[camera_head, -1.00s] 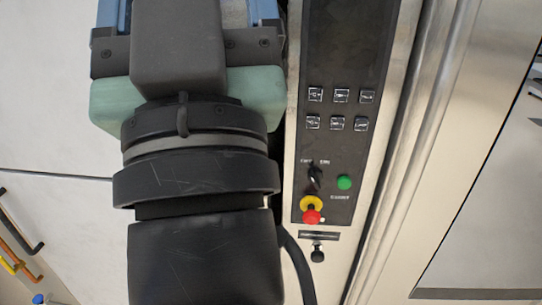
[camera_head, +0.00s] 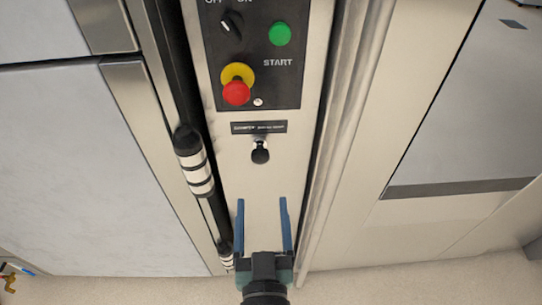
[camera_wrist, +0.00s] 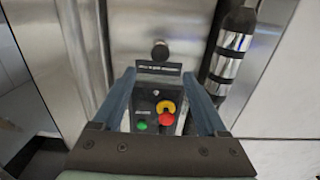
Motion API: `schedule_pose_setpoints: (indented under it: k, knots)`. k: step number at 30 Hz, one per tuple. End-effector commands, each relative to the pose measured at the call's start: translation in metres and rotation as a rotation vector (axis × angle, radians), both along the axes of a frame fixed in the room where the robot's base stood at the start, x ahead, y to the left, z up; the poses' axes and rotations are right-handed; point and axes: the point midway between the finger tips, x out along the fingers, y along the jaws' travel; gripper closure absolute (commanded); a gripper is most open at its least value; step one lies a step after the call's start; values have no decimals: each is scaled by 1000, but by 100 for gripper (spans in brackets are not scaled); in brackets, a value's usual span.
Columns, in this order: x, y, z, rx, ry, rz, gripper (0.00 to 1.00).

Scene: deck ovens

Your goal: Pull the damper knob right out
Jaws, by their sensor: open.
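The damper knob (camera_head: 260,152) is a small black ball knob on the narrow steel panel, just under a dark label plate (camera_head: 259,127). It also shows in the wrist view (camera_wrist: 160,52), beyond my fingertips. My gripper (camera_head: 262,203) is open, its two blue fingers spread apart below the knob in the head view. Nothing is between the fingers there, and they do not touch the knob. In the wrist view the fingers (camera_wrist: 161,80) frame the control panel. How far the knob stands out from the panel is hard to tell.
A red and yellow emergency stop (camera_head: 237,86), a green start button (camera_head: 280,34) and a black rotary switch (camera_head: 232,24) sit above the knob. A dark vertical bar with silver bands (camera_head: 196,168) stands left of the panel. A steel edge (camera_head: 335,130) runs along the right.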

Motion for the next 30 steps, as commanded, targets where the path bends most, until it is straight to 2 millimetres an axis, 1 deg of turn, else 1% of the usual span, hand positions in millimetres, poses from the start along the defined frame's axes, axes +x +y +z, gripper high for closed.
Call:
schedule_pose_setpoints:
  k: [5,18,24,30]
  knots:
    - [23,0,3,0,-5,-1,25]
    - [97,-1,3,-2,-4,-1,25]
    - [118,0,2,0,-3,0,25]
    - [125,0,2,-1,-1,0,25]
